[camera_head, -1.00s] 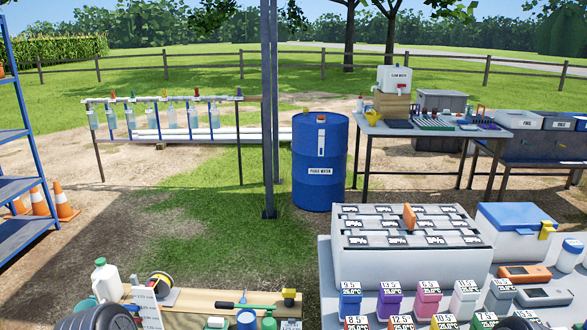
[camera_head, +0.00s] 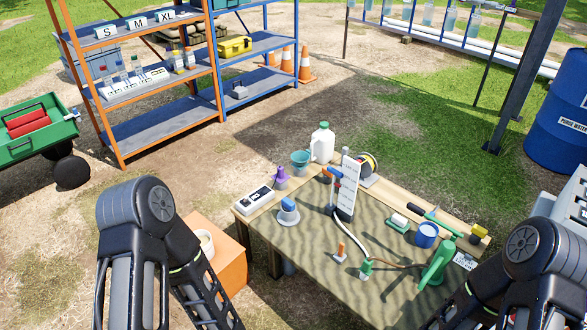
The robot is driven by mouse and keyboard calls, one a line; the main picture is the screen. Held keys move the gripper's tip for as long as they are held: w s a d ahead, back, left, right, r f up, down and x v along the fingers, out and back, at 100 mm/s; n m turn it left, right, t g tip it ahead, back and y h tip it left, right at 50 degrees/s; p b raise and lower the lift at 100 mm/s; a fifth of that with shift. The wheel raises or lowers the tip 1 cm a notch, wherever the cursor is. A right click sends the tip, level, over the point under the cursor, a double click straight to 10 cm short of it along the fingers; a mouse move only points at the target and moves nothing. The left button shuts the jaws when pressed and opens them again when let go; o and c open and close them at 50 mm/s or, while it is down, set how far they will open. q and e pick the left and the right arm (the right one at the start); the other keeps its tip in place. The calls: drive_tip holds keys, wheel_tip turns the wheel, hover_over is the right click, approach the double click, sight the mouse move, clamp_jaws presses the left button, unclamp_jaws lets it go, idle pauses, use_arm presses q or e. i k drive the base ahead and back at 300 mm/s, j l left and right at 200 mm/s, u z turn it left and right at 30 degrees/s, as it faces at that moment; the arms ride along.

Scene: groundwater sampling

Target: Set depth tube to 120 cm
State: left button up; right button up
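A wooden work table (camera_head: 300,250) stands in front of me in the head view. An upright white board (camera_head: 347,187) with small printed lines stands on it. Beside the board is a thin upright piece with a blue and red top (camera_head: 334,174). A dark and white hose (camera_head: 350,236) curves from there toward a small green-based fitting (camera_head: 366,270). I cannot tell which part is the depth tube, and no 120 cm mark is readable. My two black arms show at the lower left and lower right, but neither gripper is in view.
On the table are a white jug (camera_head: 322,143), a reel (camera_head: 367,164), a blue cup (camera_head: 427,235), a green watering-can-like item (camera_head: 437,264) and a white meter (camera_head: 254,199). An orange box (camera_head: 218,255) stands left of it. Shelves (camera_head: 160,125) stand behind; open ground lies between.

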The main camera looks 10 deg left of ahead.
sight(336, 174)
drive_tip(key=i+j+u, duration=0.35)
drive_tip(key=i, duration=0.55)
drive_tip(key=i+l+u, duration=0.1)
drive_tip(key=i+u, duration=0.2)
drive_tip(key=i, duration=0.6)
